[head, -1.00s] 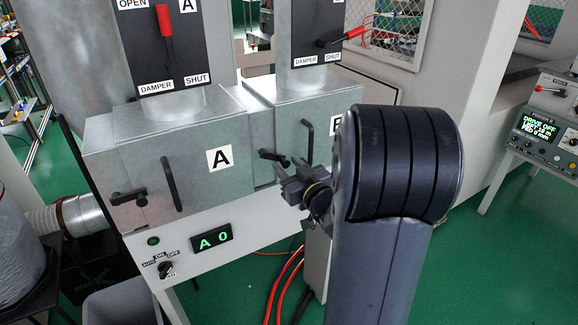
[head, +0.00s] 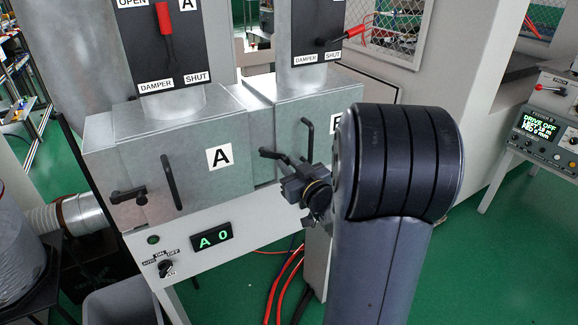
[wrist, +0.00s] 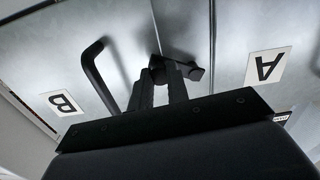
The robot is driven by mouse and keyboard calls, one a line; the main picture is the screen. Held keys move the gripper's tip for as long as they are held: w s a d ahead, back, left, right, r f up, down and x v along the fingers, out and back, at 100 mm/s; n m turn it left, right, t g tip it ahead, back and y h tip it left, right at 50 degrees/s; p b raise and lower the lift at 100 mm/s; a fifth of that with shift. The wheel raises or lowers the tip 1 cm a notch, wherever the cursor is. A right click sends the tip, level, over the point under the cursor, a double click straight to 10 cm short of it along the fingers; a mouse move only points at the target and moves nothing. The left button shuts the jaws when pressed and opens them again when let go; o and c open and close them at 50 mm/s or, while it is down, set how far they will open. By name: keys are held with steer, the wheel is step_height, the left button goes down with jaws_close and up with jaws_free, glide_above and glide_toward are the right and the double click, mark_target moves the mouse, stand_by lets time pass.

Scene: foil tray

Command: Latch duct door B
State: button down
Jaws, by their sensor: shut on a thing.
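Duct door B (head: 300,112) is the grey metal door right of door A, partly hidden by my arm in the head view; its B label shows in the wrist view (wrist: 62,102). Its black latch (wrist: 190,72) sits at the door edge facing door A; it also shows in the head view (head: 268,153). The bar handle (head: 307,138) stands beside it. My gripper (wrist: 164,74) is shut on the black latch, with its fingertips near the hub. In the head view my gripper (head: 287,178) is just below the latch. The exact grip is partly hidden.
Door A (head: 205,170) has its own latch (head: 128,196) and handle (head: 172,182). Damper panels with red levers (head: 163,20) stand above. A panel reading "A 0" (head: 212,238) is below. Red cables (head: 283,285) hang near my arm.

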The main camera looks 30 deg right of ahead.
steer(key=n+b, duration=0.2)
steer(key=r+n+b, duration=0.1)
steer(key=shift+d, duration=0.25)
steer(key=shift+r+n+b, duration=0.35)
steer(key=shift+n+b, duration=0.05)
steer(key=shift+n, duration=0.3)
steer(key=shift+r+n+b, duration=0.3)
steer(key=shift+n+b, duration=0.1)
steer(key=shift+n, duration=0.3)
steer(key=shift+r, duration=0.1)
steer(key=c, duration=1.4)
jaws_free()
steer(key=shift+o, duration=0.2)
steer(key=s, duration=1)
steer(key=shift+s+d, duration=0.2)
steer(key=shift+s, duration=0.2)
steer(key=shift+w, duration=0.15)
